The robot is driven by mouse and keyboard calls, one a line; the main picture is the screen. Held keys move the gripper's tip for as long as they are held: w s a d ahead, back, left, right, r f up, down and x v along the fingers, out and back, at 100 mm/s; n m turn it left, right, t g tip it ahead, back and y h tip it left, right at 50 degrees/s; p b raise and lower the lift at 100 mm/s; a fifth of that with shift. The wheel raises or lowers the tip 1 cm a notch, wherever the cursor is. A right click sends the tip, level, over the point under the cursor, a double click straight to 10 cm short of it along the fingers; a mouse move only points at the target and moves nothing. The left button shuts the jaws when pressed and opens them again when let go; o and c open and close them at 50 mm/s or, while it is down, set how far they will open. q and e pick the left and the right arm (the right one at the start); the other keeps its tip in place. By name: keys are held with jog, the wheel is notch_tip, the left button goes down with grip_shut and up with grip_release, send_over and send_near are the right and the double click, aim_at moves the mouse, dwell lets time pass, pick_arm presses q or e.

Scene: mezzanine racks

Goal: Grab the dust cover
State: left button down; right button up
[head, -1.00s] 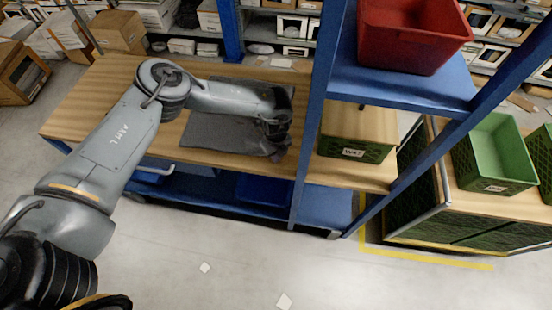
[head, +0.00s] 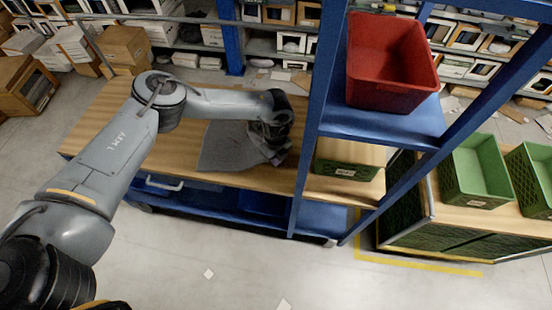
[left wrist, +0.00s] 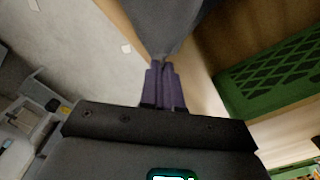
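The dust cover (head: 228,147) is a dark grey cloth on the wooden bench top (head: 105,115), bunched and folded toward its right end. My left gripper (head: 277,158) is at the cover's right end, near the bench's front edge. In the left wrist view my left gripper's purple fingers (left wrist: 163,84) are close together, and the grey cloth (left wrist: 180,25) narrows to a pinched point between their tips. The arm hides part of the cover's far side in the head view. My right gripper is not in view.
A blue rack post (head: 308,140) stands just right of the gripper. A red bin (head: 388,95) sits on the upper blue shelf, and a green crate (head: 345,172) sits lower beside the cover. More green crates (head: 475,185) stand at right. The bench's left part is bare.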

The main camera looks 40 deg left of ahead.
pick_arm(q)
notch_tip(320, 180, up, 45)
jog(key=p, duration=1.3)
jog(key=shift+p, duration=0.3)
